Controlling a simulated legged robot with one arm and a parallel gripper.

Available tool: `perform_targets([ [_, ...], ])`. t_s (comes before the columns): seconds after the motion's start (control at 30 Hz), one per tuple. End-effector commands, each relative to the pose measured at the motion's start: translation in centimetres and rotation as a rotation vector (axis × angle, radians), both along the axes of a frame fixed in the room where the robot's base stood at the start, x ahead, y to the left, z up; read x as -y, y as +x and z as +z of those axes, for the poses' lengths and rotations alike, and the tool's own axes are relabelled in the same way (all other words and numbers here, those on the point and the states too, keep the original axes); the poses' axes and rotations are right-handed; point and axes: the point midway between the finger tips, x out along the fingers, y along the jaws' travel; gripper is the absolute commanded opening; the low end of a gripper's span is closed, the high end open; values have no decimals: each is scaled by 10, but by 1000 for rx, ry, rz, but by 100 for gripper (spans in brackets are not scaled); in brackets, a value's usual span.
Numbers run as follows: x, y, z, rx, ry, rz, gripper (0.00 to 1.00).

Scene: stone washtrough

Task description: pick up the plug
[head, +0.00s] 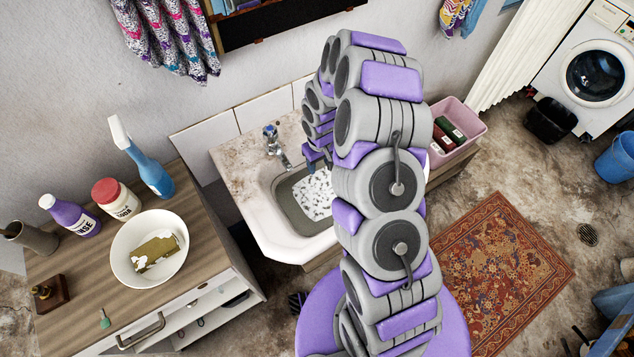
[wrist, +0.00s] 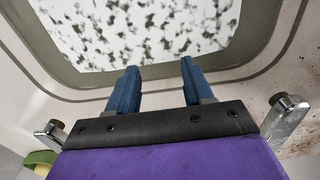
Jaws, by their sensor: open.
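I cannot make out a plug for certain in either view. The stone washtrough (head: 262,225) has a basin with white, dark-speckled foam (head: 312,195), which hides the basin's bottom. In the wrist view the foam (wrist: 150,28) fills the basin's middle, inside a grey-green border. My gripper (wrist: 158,66) is open, its two blue fingers apart with nothing between them. It points at the basin, above its near edge in that view. In the head view my arm covers the basin's right side and most of my gripper.
A tap (head: 275,145) stands behind the basin. A wooden cabinet (head: 75,285) at left holds a white bowl (head: 120,262), several bottles and a small green object (head: 104,319). A pink crate (head: 470,125) sits at right. A patterned rug (head: 500,270) covers open floor.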

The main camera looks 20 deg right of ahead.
Motion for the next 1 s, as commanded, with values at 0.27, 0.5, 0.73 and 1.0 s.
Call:
perform_targets([
  [0.27, 2, -1, -27, -3, 1, -3, 51],
  [0.5, -7, 0, -58, -3, -9, -2, 51],
  [0.73, -2, -1, -76, -3, -2, -1, 51],
  [1.0, 1, -1, -74, -2, 3, -3, 40],
])
